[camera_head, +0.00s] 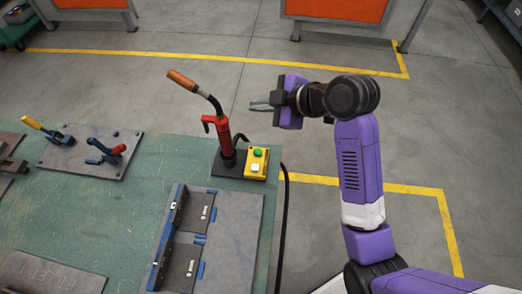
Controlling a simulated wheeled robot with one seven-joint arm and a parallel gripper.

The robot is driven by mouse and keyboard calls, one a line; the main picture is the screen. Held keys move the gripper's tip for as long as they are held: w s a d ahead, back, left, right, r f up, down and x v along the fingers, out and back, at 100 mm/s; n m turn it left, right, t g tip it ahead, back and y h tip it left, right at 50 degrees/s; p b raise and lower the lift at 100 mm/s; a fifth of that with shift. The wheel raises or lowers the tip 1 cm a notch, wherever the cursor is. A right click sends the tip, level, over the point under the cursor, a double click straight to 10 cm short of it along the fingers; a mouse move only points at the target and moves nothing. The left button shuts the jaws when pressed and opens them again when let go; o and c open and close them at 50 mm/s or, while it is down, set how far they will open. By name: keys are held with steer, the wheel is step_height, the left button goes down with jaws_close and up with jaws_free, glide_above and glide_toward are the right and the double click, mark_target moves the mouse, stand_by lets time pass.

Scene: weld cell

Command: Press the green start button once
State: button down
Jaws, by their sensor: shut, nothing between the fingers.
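The green start button (258,153) is the upper, round button on a small yellow control box (246,167). A white button (255,167) sits below it on the same box. The box stands near the right edge of the green table, beside the base of a red welding torch. My gripper (255,105) is shut and empty. In the picture it appears above the box, pointing left, apart from the button. The button is in plain view.
The red welding torch (222,130) stands upright left of the box, with its orange-tipped neck bent left. A black cable (285,215) hangs past the table's right edge. A fixture plate (235,235) lies in front. A plate with clamps (85,160) lies left on the green table (110,225).

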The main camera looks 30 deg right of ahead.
mark_target(261, 152)
steer(key=s+f+n+g, duration=0.1)
steer(key=s+a+f+n+g, duration=0.1)
steer(key=s, duration=0.1)
steer(key=shift+s+a+f+n+y, duration=0.1)
steer(key=shift+s+f+n+y, duration=0.1)
steer(key=shift+f+n+y, duration=0.15)
steer(key=shift+f, duration=0.2)
step_height(261, 152, down, 9)
steer(key=b, duration=0.7)
steer(key=shift+r, duration=0.2)
stand_by(1.5)
steer(key=shift+f+b, duration=0.35)
steer(key=shift+f+b, duration=0.3)
steer(key=shift+f, duration=0.2)
stand_by(0.7)
steer(key=shift+r, duration=0.1)
steer(key=shift+r+p, duration=0.8)
steer(key=shift+p, duration=0.05)
